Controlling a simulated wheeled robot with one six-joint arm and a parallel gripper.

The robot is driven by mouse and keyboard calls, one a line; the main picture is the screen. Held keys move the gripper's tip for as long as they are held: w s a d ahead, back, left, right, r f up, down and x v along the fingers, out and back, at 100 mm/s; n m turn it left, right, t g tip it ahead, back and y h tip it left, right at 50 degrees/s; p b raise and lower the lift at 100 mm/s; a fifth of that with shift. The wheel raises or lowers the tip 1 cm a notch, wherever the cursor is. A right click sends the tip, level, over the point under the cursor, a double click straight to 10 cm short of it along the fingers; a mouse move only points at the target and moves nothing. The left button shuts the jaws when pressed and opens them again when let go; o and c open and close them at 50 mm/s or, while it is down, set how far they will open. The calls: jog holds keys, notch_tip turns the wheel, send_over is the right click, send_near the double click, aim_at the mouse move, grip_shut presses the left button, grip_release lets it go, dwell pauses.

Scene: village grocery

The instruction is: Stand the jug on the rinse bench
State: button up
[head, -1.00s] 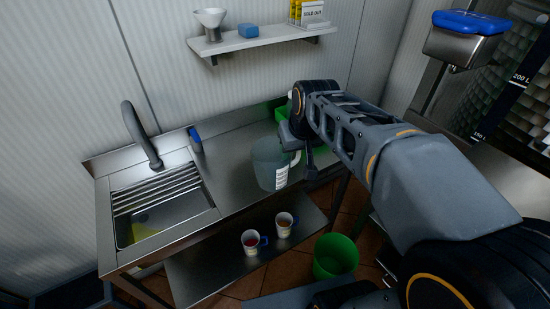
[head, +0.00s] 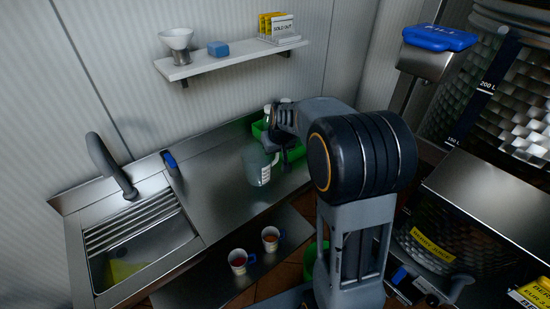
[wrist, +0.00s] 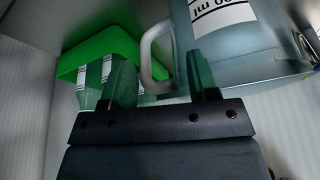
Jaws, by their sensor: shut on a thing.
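The jug (head: 259,170) is translucent grey-green with a white label and looks upright. It is at the right part of the steel rinse bench (head: 215,165), beside the green crate. Whether its base touches the bench or hangs just above it, I cannot tell. My gripper (head: 273,148) is at the jug's right side, partly hidden by my arm. In the wrist view the picture is inverted: my gripper (wrist: 162,82) has its fingers on either side of the jug's handle (wrist: 150,58), shut on it, with the jug body (wrist: 235,45) beside the right finger.
A green crate (head: 259,130) with bottles stands behind the jug. The sink (head: 140,245) with its tap (head: 108,165) is at left. A wall shelf (head: 230,60) hangs above. Two mugs (head: 270,239) stand on the lower shelf.

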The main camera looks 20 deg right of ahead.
aim_at(274, 163)
jog(key=shift+s+d+x, duration=0.15)
jog(key=shift+x, duration=0.9)
jog(key=shift+s+d+x, duration=0.1)
jog(key=shift+x, duration=0.95)
jog(key=shift+f, duration=0.2)
jog(key=shift+f, duration=0.15)
jog(key=o, duration=1)
